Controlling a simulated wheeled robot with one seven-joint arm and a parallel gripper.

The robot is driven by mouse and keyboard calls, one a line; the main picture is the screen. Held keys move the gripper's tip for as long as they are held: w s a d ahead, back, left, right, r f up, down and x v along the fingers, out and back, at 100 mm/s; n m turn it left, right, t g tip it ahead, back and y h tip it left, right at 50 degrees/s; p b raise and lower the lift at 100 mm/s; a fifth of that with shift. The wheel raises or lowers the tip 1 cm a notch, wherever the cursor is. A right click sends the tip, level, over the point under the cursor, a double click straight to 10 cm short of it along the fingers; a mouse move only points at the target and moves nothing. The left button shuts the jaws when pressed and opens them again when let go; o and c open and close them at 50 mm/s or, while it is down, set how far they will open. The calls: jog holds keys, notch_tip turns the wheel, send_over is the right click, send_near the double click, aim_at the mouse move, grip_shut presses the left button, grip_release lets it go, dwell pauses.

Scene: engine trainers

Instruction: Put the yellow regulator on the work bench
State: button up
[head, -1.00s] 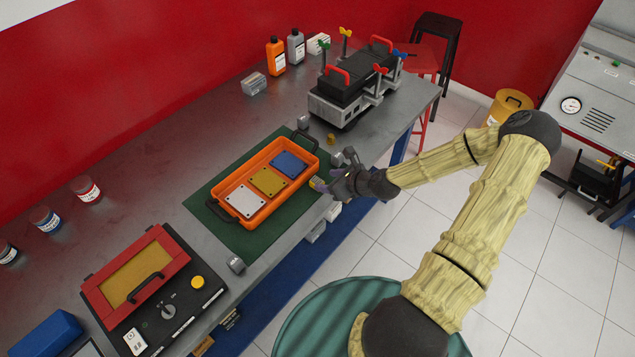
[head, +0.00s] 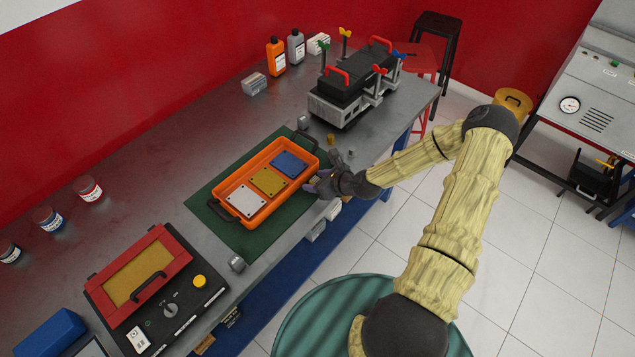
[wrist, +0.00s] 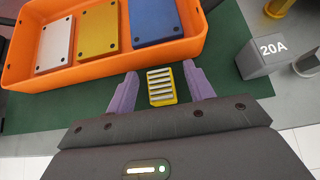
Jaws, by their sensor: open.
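The yellow regulator, a small yellow block with silver fins (wrist: 161,87), lies on the green mat (wrist: 228,45) near the orange tray. My gripper (wrist: 161,80) is open, with one purple finger on each side of the regulator. Gaps show between the fingers and the block. In the head view my gripper (head: 316,184) is low at the bench's front edge, right of the tray, and the regulator cannot be made out there. The work bench (head: 180,140) is a long grey metal top carrying the mat.
The orange tray (head: 231,177) holds white, yellow and blue plates, close to my fingers. A grey block marked 20A (wrist: 263,57) stands to the right in the wrist view. A red-framed tester (head: 180,308) and a black engine unit (head: 352,85) flank the mat. Bare bench lies behind the tray.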

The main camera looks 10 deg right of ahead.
aim_at(317, 180)
jog(key=shift+c, duration=0.4)
grip_shut()
notch_tip(317, 180, up, 10)
jog(key=shift+r+b, duration=0.1)
jog(key=shift+b, duration=0.3)
dwell(0.5)
